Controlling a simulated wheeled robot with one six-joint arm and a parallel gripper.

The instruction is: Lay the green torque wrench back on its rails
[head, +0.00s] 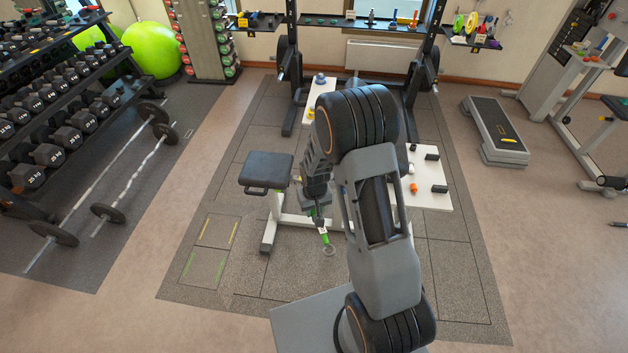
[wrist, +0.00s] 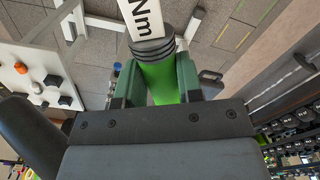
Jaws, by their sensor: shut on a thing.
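The green torque wrench hangs from my gripper in the head view, with its green part (head: 324,237) below the fingers and a ring-shaped end lowest. In the wrist view its green handle (wrist: 160,85) is between the two dark green fingers of my gripper (wrist: 157,92). Above the handle are a black ribbed collar and a white label reading "Nm". My gripper (head: 317,214) is shut on the handle, in front of the bench. I cannot make out the rails for certain; pairs of yellow marks (head: 232,233) and green marks (head: 220,268) lie on the floor tiles to the left.
A dark-padded bench (head: 266,170) stands just behind my gripper. A white table (head: 432,196) with small black and orange items is to the right, partly behind my arm. Barbells (head: 140,175) lie at the left.

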